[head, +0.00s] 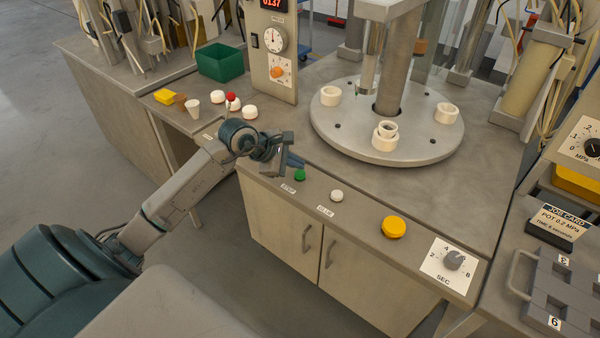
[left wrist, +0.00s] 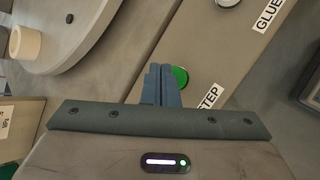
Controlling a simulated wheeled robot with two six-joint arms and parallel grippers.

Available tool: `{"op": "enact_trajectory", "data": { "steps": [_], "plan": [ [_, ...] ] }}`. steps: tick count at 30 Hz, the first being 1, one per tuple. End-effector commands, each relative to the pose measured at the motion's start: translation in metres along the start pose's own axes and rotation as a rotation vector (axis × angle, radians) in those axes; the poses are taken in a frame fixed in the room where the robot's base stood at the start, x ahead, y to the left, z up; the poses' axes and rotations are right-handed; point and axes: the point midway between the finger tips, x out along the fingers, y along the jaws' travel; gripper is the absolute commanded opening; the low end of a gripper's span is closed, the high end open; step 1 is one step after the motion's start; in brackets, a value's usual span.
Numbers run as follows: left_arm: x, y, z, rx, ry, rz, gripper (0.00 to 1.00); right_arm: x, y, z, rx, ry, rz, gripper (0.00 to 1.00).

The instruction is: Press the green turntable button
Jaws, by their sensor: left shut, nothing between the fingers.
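The green button (head: 300,174) sits on the sloped front panel of the turntable bench, above a label reading STEP. My left gripper (head: 297,163) is shut and empty, its fingertips just behind and above the green button in the head view. In the left wrist view the shut fingers (left wrist: 161,84) are beside the green button (left wrist: 180,76) and cover part of it. I cannot tell whether they touch it. The round grey turntable (head: 336,122) carries white rings. My right gripper is not in view.
Along the same panel are a white button (head: 337,196) labelled GLUE, a yellow button (head: 394,227) and a SEC dial (head: 453,260). A green bin (head: 220,63) and several small caps stand on the left bench. A job card (head: 560,225) and grey tray (head: 565,290) are at right.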

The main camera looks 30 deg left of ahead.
Motion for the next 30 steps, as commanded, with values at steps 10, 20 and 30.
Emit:
{"op": "enact_trajectory", "data": {
  "steps": [10,20,30],
  "plan": [
    [-0.023,0.017,0.016,0.002,0.001,0.002,0.00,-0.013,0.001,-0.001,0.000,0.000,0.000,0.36],
    [-0.034,0.025,0.025,0.001,-0.001,0.000,0.00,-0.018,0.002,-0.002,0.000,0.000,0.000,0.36],
    [-0.034,0.025,0.025,0.000,0.000,0.000,0.00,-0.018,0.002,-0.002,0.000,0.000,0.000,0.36]
  ]
}}
